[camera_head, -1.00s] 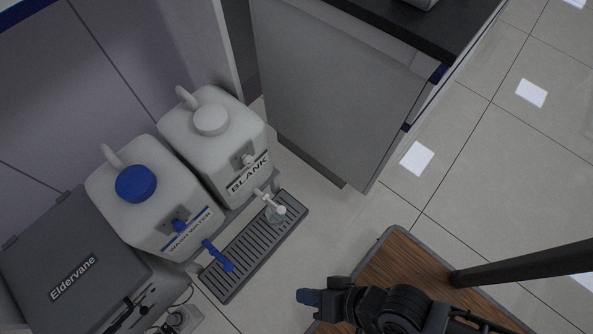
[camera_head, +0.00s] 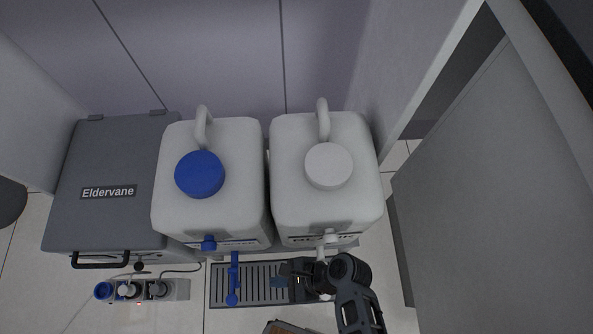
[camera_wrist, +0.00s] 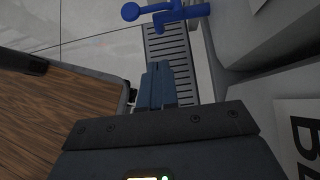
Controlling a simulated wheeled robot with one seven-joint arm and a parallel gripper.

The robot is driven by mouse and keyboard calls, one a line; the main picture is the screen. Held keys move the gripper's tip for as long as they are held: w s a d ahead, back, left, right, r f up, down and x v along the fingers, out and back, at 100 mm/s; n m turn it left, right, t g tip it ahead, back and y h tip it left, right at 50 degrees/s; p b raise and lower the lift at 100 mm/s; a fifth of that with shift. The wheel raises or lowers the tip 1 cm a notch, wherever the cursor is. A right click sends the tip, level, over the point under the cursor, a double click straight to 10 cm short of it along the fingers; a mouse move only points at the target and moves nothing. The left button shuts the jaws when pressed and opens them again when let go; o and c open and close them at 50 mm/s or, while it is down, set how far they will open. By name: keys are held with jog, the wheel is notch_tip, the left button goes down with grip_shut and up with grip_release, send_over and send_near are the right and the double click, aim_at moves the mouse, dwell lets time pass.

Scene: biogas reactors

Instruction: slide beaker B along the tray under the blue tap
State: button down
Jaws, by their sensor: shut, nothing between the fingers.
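The grey slatted drip tray (camera_head: 217,285) lies in front of two white jugs, and it also shows in the wrist view (camera_wrist: 183,47). The blue tap (camera_head: 233,282) reaches out over its left part; the wrist view shows this tap at the top (camera_wrist: 165,14). My gripper (camera_head: 279,283) is over the right half of the tray, right of the blue tap, with its blue fingertips (camera_wrist: 157,72) together and empty. The white tap (camera_head: 328,242) is at the right jug, partly behind my arm. Beaker B cannot be made out; my arm covers the tray's right end.
The blue-capped wash water jug (camera_head: 205,215) and the white-capped blank jug (camera_head: 325,200) stand behind the tray. A grey Eldervane case (camera_head: 110,190) and a power strip (camera_head: 175,290) are at left. A grey cabinet panel (camera_head: 490,190) stands at right.

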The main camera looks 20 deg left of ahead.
jog(key=w+d+b, duration=0.2)
jog(key=w+d, duration=0.2)
jog(key=d, duration=0.4)
jog(key=w+d+b, duration=0.1)
jog(key=w+d, duration=0.2)
jog(key=d, duration=0.6)
notch_tip(320, 180, down, 15)
jog(key=b, duration=0.9)
jog(key=shift+a, duration=0.3)
jog(key=shift+s, duration=0.15)
jog(key=a, duration=0.1)
jog(key=s+a+p, duration=0.1)
jog(key=a, duration=0.1)
jog(key=shift+s+a, duration=0.15)
jog(key=shift+r, duration=0.1)
